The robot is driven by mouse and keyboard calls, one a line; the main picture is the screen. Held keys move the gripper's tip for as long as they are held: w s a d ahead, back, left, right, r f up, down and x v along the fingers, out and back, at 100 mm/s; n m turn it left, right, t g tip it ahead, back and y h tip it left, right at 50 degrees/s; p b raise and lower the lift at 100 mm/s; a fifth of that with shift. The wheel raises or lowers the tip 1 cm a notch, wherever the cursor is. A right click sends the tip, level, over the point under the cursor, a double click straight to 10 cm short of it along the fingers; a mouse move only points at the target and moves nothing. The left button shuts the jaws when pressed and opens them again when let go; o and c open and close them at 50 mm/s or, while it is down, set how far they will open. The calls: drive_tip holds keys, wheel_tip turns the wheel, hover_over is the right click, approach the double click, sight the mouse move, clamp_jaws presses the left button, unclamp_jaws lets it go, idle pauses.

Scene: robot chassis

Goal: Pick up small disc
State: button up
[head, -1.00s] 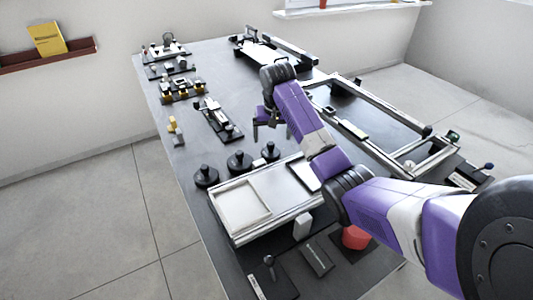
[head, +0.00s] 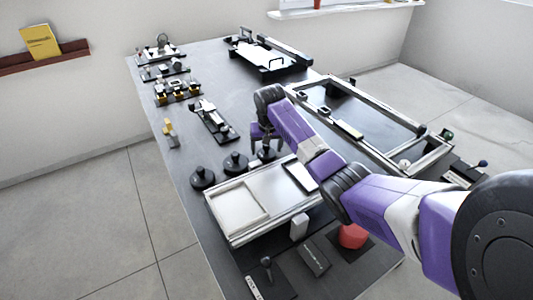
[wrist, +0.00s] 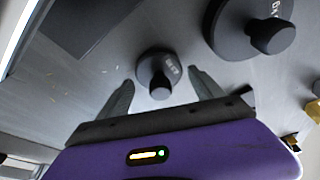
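The small disc (head: 267,154) is black with an upright knob and stands on the dark table, the rightmost and smallest of three such discs. My gripper (head: 265,143) is right above it, pointing down. In the wrist view the small disc (wrist: 154,66) and its knob lie between the two open fingertips (wrist: 160,79), with a gap on either side. I cannot tell the remaining height exactly. The gripper holds nothing.
A middle disc (head: 236,164) and a large disc (head: 202,179) stand to the left. A silver tray fixture (head: 222,231) lies close in front. A black rail holder (head: 214,122) stands behind, and a framed fixture (head: 418,162) is to the right.

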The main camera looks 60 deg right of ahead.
drive_tip(key=c, duration=1.4)
drive_tip(key=shift+r, duration=0.1)
clamp_jaws()
